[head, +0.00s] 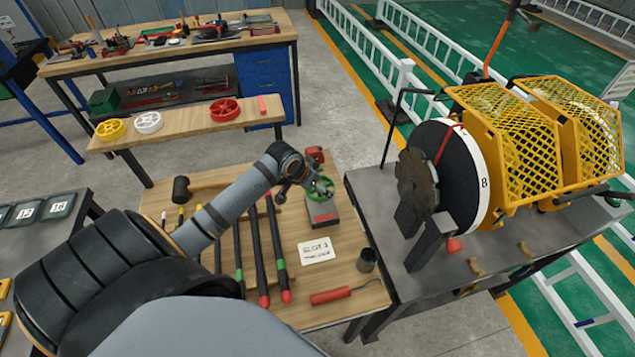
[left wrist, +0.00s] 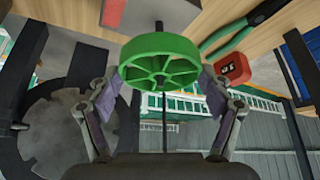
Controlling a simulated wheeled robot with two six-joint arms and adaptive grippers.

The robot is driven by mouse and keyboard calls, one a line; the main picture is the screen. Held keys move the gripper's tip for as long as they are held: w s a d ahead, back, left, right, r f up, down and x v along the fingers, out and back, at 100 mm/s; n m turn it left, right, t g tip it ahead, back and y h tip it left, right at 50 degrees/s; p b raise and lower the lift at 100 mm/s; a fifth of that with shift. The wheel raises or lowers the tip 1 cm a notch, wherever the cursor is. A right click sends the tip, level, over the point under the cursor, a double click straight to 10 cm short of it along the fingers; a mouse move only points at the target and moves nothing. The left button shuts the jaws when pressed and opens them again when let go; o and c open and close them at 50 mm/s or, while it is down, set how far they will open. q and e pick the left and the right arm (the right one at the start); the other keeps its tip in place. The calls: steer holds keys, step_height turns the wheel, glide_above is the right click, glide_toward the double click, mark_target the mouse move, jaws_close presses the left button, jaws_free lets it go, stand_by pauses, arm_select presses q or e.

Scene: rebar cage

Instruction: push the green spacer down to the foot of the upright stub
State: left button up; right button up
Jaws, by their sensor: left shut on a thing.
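The green spacer (head: 321,189) is a spoked wheel; it also shows in the left wrist view (left wrist: 160,58). My left gripper (head: 314,186) is shut on it, a finger on each side of the rim in the left wrist view. The upright stub (left wrist: 158,28) is a thin dark rod that shows beyond the hub, towards the grey block. A thin dark line also shows on the near side of the hub, so the rod seems to pass through it. The stub's foot is not clear. My right gripper is not in view.
Rebars with coloured bands (head: 256,248) and a mallet (head: 182,188) lie left of the block. A white card (head: 317,252), a dark cup (head: 367,260) and a red-handled tool (head: 335,296) lie nearer. The yellow-caged machine (head: 513,150) stands right.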

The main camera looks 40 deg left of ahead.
mark_target(311, 194)
arm_select(q)
steer(key=shift+f+b, duration=1.6)
steer(key=shift+f, duration=1.45)
steer(key=o, duration=1)
steer(key=shift+c, duration=0.2)
steer(key=v, duration=0.6)
steer(key=shift+s+a+r, duration=0.1)
steer(key=shift+a+r, duration=0.05)
steer(key=shift+r, duration=0.1)
steer(key=shift+s+r, duration=0.25)
steer(key=shift+r, duration=0.2)
